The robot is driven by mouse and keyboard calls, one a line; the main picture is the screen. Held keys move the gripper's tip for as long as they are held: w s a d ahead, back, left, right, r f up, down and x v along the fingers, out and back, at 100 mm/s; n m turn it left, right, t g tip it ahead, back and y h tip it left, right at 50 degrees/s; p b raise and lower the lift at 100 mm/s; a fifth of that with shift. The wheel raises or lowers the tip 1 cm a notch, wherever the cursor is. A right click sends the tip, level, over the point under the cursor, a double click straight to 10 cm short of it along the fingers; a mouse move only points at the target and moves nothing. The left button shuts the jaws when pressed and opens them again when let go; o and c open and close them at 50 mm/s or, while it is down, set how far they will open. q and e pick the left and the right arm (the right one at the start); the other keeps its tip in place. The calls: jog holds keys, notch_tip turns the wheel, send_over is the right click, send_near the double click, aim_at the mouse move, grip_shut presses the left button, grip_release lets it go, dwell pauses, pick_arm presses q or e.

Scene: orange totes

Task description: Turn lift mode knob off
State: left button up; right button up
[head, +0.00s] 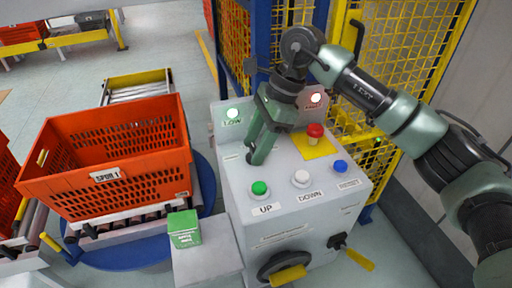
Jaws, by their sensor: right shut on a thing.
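The grey control box (228,185) stands right of centre in the head view. My right gripper (254,154) reaches down over the upper left of its sloping top face, below the lit green LOW lamp (233,114). Its fingers are shut on a small dark knob, which they almost wholly hide. I cannot read the knob's label or which way it points. Nearby on the same face are a green UP button (260,188), a white DOWN button (301,178) and a blue button (340,167). My left gripper is not in view.
Yellow-handled switches (288,276) jut from the box's front. An orange tote (108,165) sits on rollers to the left. Yellow mesh fencing (405,60) stands behind.

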jog(key=shift+r, duration=0.1)
dwell(0.4)
jog(key=o, duration=1.4)
jog(key=shift+c, duration=0.2)
jog(key=b+v, duration=0.1)
jog(key=v, duration=0.6)
jog(key=shift+d+r, duration=0.2)
jog(key=shift+r, duration=0.15)
jog(key=shift+w, duration=0.1)
